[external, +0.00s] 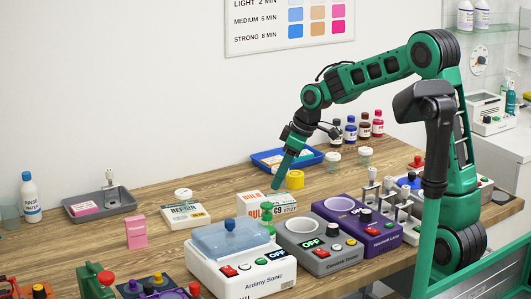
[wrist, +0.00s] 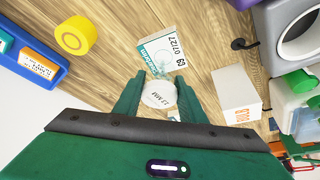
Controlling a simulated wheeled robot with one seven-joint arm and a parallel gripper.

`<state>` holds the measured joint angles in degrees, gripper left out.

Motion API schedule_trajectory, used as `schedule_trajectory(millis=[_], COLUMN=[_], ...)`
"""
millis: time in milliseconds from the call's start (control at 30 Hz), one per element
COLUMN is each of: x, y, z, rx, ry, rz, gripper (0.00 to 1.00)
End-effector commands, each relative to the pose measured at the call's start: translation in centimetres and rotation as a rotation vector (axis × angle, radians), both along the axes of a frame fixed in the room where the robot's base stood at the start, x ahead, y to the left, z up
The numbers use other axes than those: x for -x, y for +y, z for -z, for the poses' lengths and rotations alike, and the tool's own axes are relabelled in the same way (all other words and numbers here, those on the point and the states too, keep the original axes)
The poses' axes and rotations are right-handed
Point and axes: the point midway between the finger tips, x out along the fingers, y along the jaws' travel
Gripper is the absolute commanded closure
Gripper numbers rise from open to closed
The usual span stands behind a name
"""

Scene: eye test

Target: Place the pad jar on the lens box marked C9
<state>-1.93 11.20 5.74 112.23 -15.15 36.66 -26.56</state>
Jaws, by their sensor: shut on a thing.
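The pad jar (wrist: 160,94), with a round white lid marked in dark print, sits between my gripper's two green fingers (wrist: 158,97) in the wrist view. My gripper is shut on it. A white box with teal lettering (wrist: 163,50), marked C9, lies just beyond the jar, and the jar hides part of its near side. I cannot tell whether the jar touches it. In the external view my gripper (external: 278,186) points down behind a white box with orange BULB lettering (external: 250,199). The held jar is not clearly visible there.
A yellow roll (wrist: 75,35) and a blue tray (wrist: 40,58) lie left in the wrist view; the BULB box (wrist: 236,90) stands right. In the external view, grey (external: 318,262) and purple (external: 378,245) devices stand in front. Another white-lidded jar (external: 183,194) sits on a box at left.

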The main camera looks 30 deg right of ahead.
Motion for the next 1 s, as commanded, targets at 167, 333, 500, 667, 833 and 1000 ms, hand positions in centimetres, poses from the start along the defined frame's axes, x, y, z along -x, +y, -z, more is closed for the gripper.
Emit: schedule_trajectory(millis=[167, 333, 500, 667, 833, 1000], x=[0.1, 0.0, 0.0, 0.0, 0.1, 0.0], y=[0.1, 0.1, 0.1, 0.1, 0.1, 0.1], z=[2.6, 3.3, 3.3, 3.5, 3.5, 3.4], rx=[0.000, 0.000, 0.000, 0.000, 0.000, 0.000], ry=[0.003, 0.000, 0.000, 0.000, 0.000, 0.000], rz=[-0.002, -0.001, -0.001, -0.001, -0.001, -0.001], gripper=[0.85, 0.85, 0.85, 0.49, 0.44, 0.44])
